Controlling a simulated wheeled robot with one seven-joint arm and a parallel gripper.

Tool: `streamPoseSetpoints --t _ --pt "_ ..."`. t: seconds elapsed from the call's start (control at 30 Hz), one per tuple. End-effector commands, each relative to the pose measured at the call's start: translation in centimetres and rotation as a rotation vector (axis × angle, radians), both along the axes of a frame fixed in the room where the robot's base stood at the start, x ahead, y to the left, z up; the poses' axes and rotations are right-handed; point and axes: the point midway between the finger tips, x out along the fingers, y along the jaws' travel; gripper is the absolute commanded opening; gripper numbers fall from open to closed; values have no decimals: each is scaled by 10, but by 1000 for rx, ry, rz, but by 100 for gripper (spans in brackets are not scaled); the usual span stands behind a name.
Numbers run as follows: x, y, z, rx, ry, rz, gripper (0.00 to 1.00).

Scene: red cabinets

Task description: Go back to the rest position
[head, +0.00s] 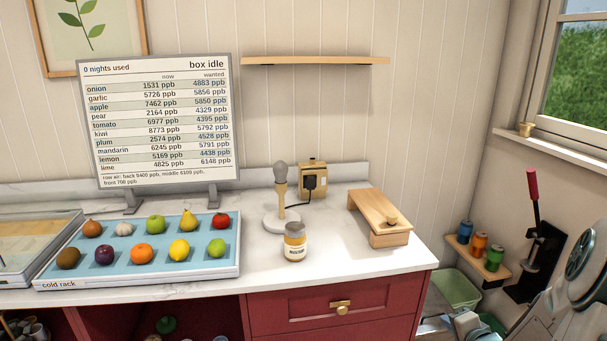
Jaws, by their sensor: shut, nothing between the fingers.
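My arm shows at the lower right, its white and grey links folded beside the counter's right end. My gripper (434,325) is low at the bottom edge, just right of the red drawers, partly cut off by the frame. It is shut and holds nothing that I can see. It is apart from the counter and everything on it.

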Motion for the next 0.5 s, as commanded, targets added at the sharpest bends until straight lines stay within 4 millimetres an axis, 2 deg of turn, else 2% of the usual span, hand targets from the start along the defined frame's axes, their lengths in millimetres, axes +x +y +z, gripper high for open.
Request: streamPoseSetpoints --t 0.03,0.27,0.37,0.5 --pt "5 9 15 -103 47 25 0" --pt "-5 38 60 -499 297 117 0" --pt "-17 57 84 -623 395 174 0" --pt "-45 90 114 -746 521 284 0"
